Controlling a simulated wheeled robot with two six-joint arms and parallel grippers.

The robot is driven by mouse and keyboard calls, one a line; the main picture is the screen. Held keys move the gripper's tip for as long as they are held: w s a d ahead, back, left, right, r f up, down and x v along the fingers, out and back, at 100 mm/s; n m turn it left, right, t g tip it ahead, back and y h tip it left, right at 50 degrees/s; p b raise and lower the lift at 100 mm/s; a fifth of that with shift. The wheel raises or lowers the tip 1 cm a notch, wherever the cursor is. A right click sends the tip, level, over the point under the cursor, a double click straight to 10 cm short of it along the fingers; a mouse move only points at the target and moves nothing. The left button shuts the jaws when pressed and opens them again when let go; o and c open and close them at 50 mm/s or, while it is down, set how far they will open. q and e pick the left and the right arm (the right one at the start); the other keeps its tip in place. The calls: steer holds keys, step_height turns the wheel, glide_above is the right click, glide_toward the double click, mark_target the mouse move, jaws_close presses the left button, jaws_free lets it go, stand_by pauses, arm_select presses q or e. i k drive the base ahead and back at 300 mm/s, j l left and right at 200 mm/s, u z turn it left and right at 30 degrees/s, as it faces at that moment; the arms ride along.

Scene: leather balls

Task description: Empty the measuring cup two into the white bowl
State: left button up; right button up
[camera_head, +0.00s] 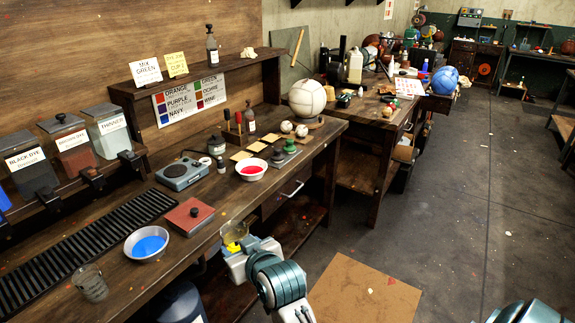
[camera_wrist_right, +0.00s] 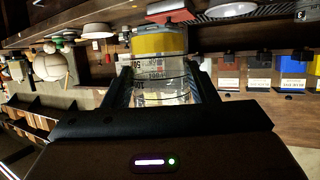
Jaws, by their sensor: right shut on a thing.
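My right gripper (camera_head: 242,252) is shut on a clear measuring cup (camera_head: 235,234) that holds yellow liquid. It holds the cup just off the bench's front edge. In the right wrist view the cup (camera_wrist_right: 162,80) sits between the two fingers, its printed marks showing and the yellow at its far end. A white bowl with red liquid (camera_head: 252,170) stands on the bench beyond the cup. A second clear measuring cup (camera_head: 91,284) stands at the bench's near left. My left gripper is out of view.
A red box with a knob (camera_head: 194,216) and a grey scale (camera_head: 182,173) stand near the bowls. A black slatted rack (camera_head: 90,250) runs along the bench. Dye tanks (camera_head: 68,143) line the back shelf. A cardboard sheet (camera_head: 362,290) lies on the floor.

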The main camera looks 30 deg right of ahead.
mark_target(249, 170)
steer(key=i+z, duration=0.5)
steer(key=i, duration=0.65)
